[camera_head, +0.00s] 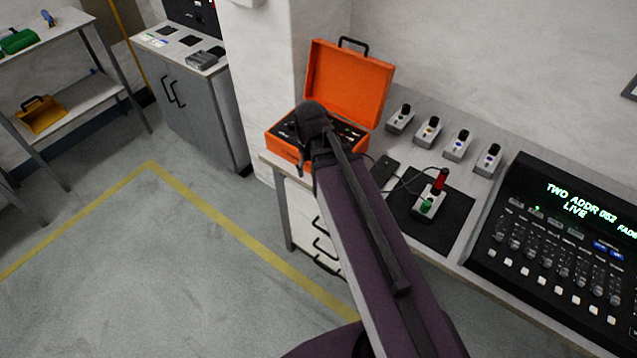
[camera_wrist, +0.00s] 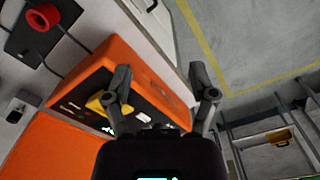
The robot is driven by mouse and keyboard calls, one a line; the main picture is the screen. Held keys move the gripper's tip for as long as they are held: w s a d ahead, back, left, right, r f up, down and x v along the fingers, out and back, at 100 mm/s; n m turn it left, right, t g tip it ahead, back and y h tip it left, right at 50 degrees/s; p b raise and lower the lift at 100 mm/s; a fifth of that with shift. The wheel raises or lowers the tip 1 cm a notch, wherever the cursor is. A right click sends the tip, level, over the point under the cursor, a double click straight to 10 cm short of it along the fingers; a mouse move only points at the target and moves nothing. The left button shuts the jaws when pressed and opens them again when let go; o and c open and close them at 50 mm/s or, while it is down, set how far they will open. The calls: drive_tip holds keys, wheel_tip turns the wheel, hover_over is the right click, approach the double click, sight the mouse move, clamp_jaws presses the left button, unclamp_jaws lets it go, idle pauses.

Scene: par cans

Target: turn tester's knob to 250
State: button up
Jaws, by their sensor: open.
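The tester appears to be the open orange case (camera_head: 349,83), its lid upright and a dark panel in its base; it stands at the left end of the bench. The wrist view shows the case (camera_wrist: 108,62) and its panel with a yellow knob (camera_wrist: 96,103), partly behind the left finger. The scale marks are too small to read. My gripper (camera_wrist: 159,75) is open and empty, its fingers spread above the case's front edge. The knob is beside the left finger, not between the fingers. In the head view my arm covers much of the panel.
On the bench are a black mat (camera_head: 449,226) with a small box bearing red and green connectors (camera_head: 429,203), several small grey units behind it, and a lighting console (camera_head: 560,240) at right. Cables run beside the case. Open floor (camera_head: 180,270) lies left.

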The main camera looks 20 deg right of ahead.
drive_tip(key=shift+m, duration=0.5)
drive_tip(key=s, duration=0.2)
drive_tip(key=s+f, duration=0.1)
drive_tip(key=s, duration=0.1)
drive_tip(key=shift+d+b, duration=0.25)
drive_tip(key=shift+b, duration=0.1)
drive_tip(key=shift+w, duration=0.1)
